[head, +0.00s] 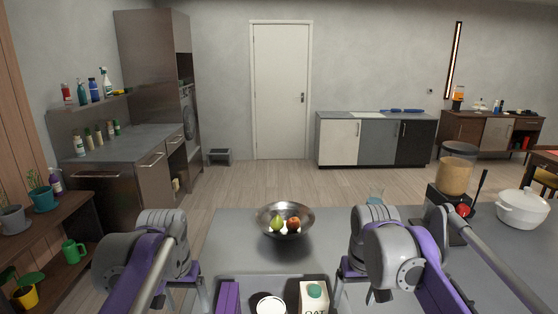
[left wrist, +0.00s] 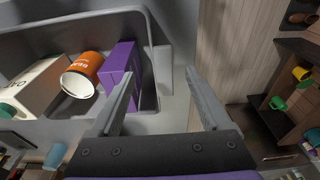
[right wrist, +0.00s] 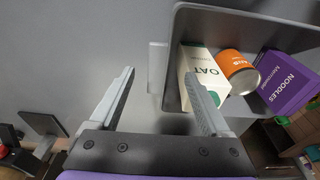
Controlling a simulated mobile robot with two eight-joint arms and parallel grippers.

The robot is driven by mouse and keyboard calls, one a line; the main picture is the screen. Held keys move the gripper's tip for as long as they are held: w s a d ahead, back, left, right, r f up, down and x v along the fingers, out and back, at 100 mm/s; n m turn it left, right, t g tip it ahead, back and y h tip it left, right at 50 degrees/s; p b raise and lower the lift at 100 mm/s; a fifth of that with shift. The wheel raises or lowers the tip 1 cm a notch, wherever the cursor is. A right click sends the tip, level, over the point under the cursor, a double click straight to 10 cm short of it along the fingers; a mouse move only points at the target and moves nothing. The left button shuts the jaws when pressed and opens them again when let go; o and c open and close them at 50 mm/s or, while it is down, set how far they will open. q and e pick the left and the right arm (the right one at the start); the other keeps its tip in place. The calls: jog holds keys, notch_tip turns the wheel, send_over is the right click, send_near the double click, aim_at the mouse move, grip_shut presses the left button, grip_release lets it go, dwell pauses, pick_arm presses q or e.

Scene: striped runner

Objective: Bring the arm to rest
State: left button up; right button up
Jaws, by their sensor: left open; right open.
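My left gripper (left wrist: 160,100) is open and empty. In the left wrist view its fingers lie on either side of the end wall of a grey tray (left wrist: 140,38). My right gripper (right wrist: 163,98) is also open and empty, its fingers on either side of the opposite end wall of the tray (right wrist: 172,65). I cannot tell how far above the rim the fingers are. In the head view the left gripper (head: 188,296) and right gripper (head: 360,290) flank the tray. It holds an oat carton (right wrist: 205,75), an orange can (right wrist: 238,72) and a purple noodles box (right wrist: 290,82).
The tray sits on a grey counter (head: 225,240). A metal fruit bowl (head: 285,220) stands beyond it. A grain dispenser (head: 455,175) and a white pot (head: 522,207) stand to the right. A plant shelf (head: 50,235) is at the left. Open floor lies beyond the counter.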

pick_arm(q)
jog(key=s+f+t, duration=0.3)
jog(key=s+f, duration=1.4)
jog(key=s, duration=0.4)
jog(key=shift+s+d+t, duration=0.15)
jog(key=shift+d+t, duration=0.1)
jog(key=shift+t, duration=0.05)
pick_arm(e)
jog(key=s+f+t, duration=0.3)
jog(key=s+f, duration=1.4)
jog(key=s, duration=0.4)
jog(key=shift+s+a+t, duration=0.15)
jog(key=shift+a+t, duration=0.15)
